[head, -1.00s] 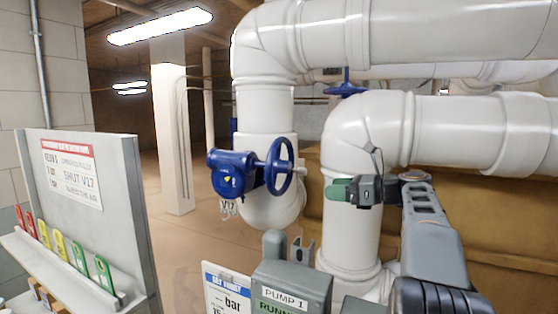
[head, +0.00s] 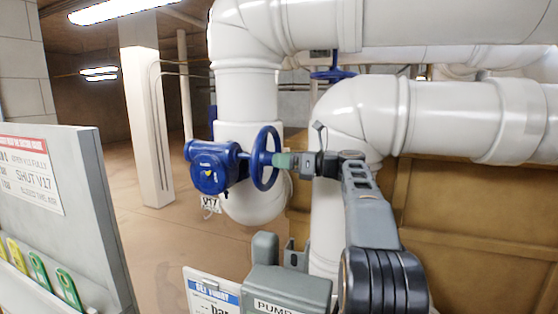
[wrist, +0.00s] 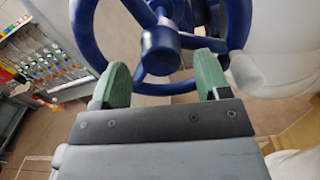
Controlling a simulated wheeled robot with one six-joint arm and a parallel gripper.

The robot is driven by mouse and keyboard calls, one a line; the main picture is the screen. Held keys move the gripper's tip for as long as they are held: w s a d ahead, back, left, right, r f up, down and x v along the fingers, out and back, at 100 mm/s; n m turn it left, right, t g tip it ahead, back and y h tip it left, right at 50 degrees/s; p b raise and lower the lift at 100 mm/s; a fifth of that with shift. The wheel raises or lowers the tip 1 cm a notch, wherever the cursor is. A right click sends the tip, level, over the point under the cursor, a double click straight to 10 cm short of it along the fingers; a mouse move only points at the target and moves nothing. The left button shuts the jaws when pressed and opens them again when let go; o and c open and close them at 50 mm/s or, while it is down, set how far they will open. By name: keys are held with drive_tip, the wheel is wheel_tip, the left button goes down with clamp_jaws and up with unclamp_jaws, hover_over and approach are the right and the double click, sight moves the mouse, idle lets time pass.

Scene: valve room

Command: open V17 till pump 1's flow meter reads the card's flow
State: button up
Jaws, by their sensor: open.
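The blue valve V17 (head: 209,166) with its handwheel (head: 267,158) is on a white vertical pipe left of centre in the head view. A small tag reading V17 (head: 210,203) hangs below it. My gripper (head: 283,160) is at the right side of the handwheel. In the wrist view the handwheel (wrist: 85,38) fills the top, with its hub between and beyond the two green fingertips of my gripper (wrist: 163,75). The fingers are spread apart with nothing between them. The card (head: 30,172) on the left board reads SHUT V17 in part. No flow meter reading is visible.
The PUMP box (head: 285,290) stands low in front, beside a white card (head: 212,293) headed in blue. The grey board (head: 88,200) with coloured tags is at left. Large white pipes (head: 450,115) cross at right. Open floor (head: 170,235) lies beyond the valve.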

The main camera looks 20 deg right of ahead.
drive_tip(key=shift+x, duration=0.85)
drive_tip(key=shift+c, duration=0.2)
drive_tip(key=c, duration=1.2)
